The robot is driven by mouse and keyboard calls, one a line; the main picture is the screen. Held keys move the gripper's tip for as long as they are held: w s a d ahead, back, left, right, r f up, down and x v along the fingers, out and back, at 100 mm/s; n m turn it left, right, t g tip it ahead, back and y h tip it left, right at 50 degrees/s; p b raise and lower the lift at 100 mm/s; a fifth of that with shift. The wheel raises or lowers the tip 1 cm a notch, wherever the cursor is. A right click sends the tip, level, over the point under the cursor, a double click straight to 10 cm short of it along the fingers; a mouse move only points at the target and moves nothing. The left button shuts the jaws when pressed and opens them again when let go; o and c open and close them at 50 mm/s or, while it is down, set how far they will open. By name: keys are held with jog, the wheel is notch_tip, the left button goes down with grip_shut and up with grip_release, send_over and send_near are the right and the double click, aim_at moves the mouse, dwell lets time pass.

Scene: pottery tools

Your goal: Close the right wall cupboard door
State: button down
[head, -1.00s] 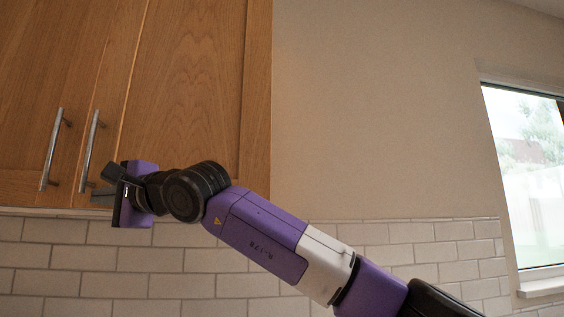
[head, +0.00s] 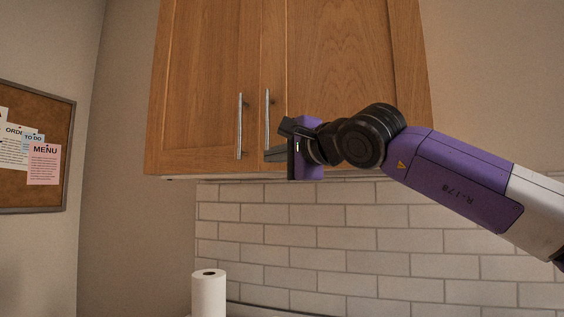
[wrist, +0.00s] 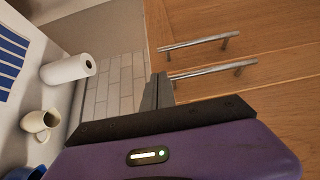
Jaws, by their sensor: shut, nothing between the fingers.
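The right wall cupboard door (head: 335,70) is wood with a vertical bar handle (head: 267,120) near its left edge. It looks shut or nearly shut beside the left door (head: 205,90); I cannot tell whether it is fully flush. My gripper (head: 273,155) is shut and empty at the lower left part of the right door, close to the lower end of its handle. Contact with the door is unclear. In the wrist view the shut fingers (wrist: 157,92) lie beside the right door's handle (wrist: 212,71), with the left door's handle (wrist: 200,42) beyond.
White wall tiles (head: 330,235) run below the cupboard. A paper towel roll (head: 208,295) stands below it. A cork board (head: 60,120) hangs on the left wall. A cream jug (wrist: 40,121) shows in the wrist view. The space left of the cupboard is free.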

jog(key=s+a+b, duration=0.2)
jog(key=s+a, duration=0.1)
jog(key=s, duration=0.5)
jog(key=shift+b, duration=0.3)
jog(key=shift+f, duration=0.1)
